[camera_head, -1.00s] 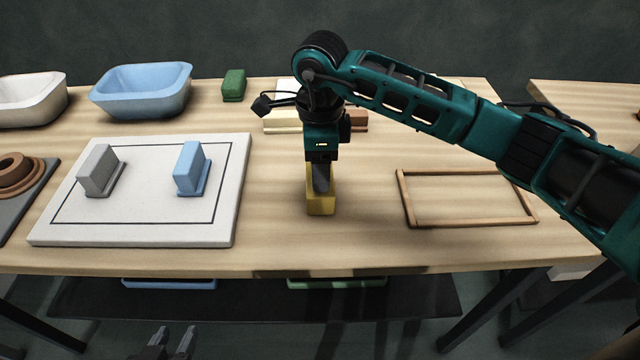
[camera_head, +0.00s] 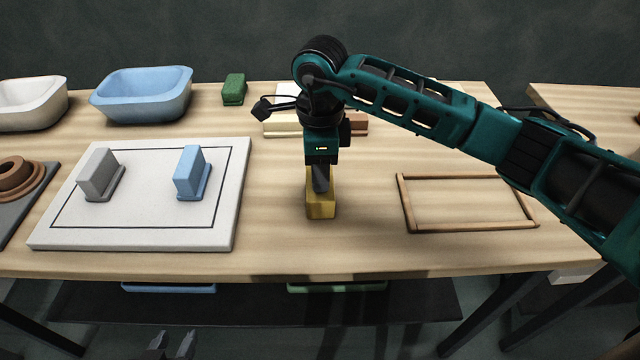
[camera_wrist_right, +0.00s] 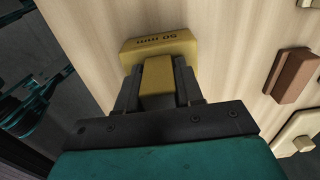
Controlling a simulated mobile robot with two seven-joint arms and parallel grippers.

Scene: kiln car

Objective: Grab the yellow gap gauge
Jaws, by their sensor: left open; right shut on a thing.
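The yellow gap gauge (camera_head: 321,204) stands on the wooden table between the white board and the wooden frame. In the right wrist view its base (camera_wrist_right: 160,45) carries the marking "50 mm". My right gripper (camera_head: 320,184) comes down from above and is shut on the gauge's narrower upper part, and the fingers (camera_wrist_right: 158,85) sit on both sides of it. I cannot tell whether the gauge's base touches the table. My left gripper (camera_head: 172,347) is at the bottom edge of the head view, open and empty, below the table's front edge.
A white board (camera_head: 145,220) holds a grey block (camera_head: 97,174) and a blue block (camera_head: 188,172). A blue basin (camera_head: 142,98), a white basin (camera_head: 28,105) and a green block (camera_head: 233,90) stand behind. An empty wooden frame (camera_head: 470,228) lies to the right.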

